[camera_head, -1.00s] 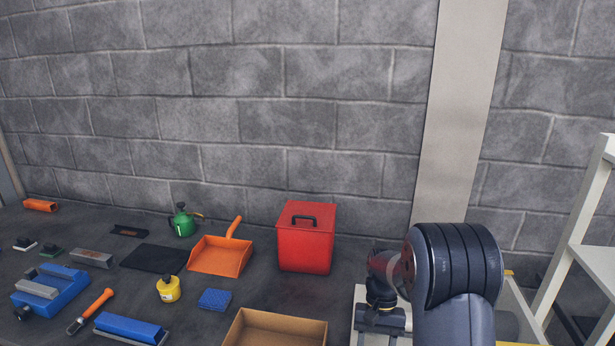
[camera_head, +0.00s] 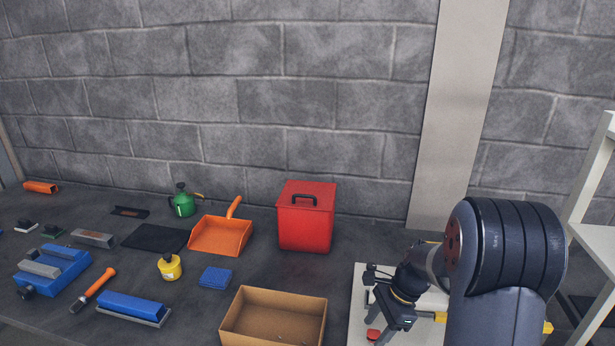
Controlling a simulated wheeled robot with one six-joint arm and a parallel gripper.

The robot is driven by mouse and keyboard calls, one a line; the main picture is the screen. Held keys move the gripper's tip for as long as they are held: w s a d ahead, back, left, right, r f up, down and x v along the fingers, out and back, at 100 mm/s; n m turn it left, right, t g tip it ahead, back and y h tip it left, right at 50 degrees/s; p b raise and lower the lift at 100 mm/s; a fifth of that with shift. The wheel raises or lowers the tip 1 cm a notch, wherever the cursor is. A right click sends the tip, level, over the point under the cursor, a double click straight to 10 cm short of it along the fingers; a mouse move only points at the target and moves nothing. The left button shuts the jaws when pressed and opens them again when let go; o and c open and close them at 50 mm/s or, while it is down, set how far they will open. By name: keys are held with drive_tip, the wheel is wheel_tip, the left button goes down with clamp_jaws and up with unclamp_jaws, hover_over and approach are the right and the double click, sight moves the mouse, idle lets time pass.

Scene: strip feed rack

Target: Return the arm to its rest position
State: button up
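My arm rises at the right of the head view, its large dark wrist joints bent over toward the left. My gripper (camera_head: 388,318) is a small dark shape at the arm's end, over a pale board at the bottom right. Its fingers are too small and dark to show whether they are open or shut. I see nothing clearly held in it. A small red thing (camera_head: 373,335) shows just beside or below it; I cannot tell whether they touch.
The pale board (camera_head: 357,305) lies right of an open cardboard box (camera_head: 273,318). White shelving (camera_head: 592,240) stands far right.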

drive_tip(key=m, duration=0.2)
drive_tip(key=m+t, duration=0.1)
drive_tip(key=m, duration=0.1)
drive_tip(key=shift+s+t+b, duration=0.15)
drive_tip(key=shift+t+b, duration=0.15)
drive_tip(key=shift+b, duration=0.1)
drive_tip(key=shift+r+m, duration=0.15)
drive_tip(key=shift+m, duration=0.15)
drive_tip(key=shift+v, duration=0.9)
